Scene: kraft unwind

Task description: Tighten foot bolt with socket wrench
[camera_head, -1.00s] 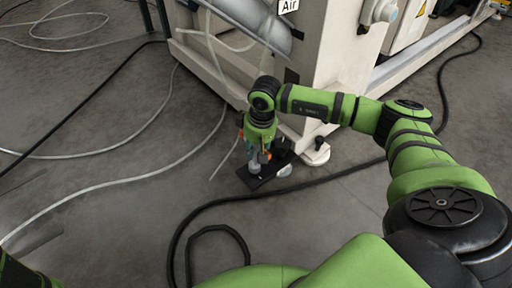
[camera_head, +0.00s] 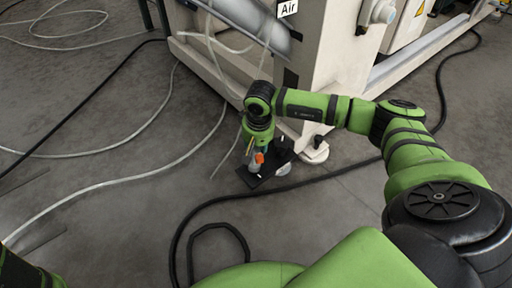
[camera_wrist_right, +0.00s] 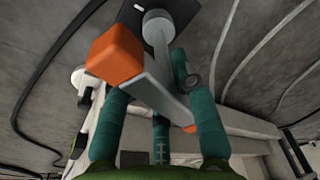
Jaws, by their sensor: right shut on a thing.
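My right gripper (camera_head: 257,150) reaches down beside the machine's corner. In the right wrist view its teal fingers (camera_wrist_right: 158,120) are shut on the socket wrench (camera_wrist_right: 152,88), a grey bar with an orange block (camera_wrist_right: 115,55) and a round grey end (camera_wrist_right: 158,24). The wrench's orange part (camera_head: 259,157) also shows in the head view. The round end is over or near a black plate (camera_head: 254,182) on the floor. I cannot tell whether it sits on a bolt. The machine's round pale foot (camera_head: 315,154) stands to the right. My left gripper is out of view.
The white machine frame (camera_head: 330,75) stands just behind my right gripper. A thick black cable (camera_head: 220,203) runs along the floor in front, and thin pale hoses (camera_head: 125,180) lie to the left. Bare floor shows between them.

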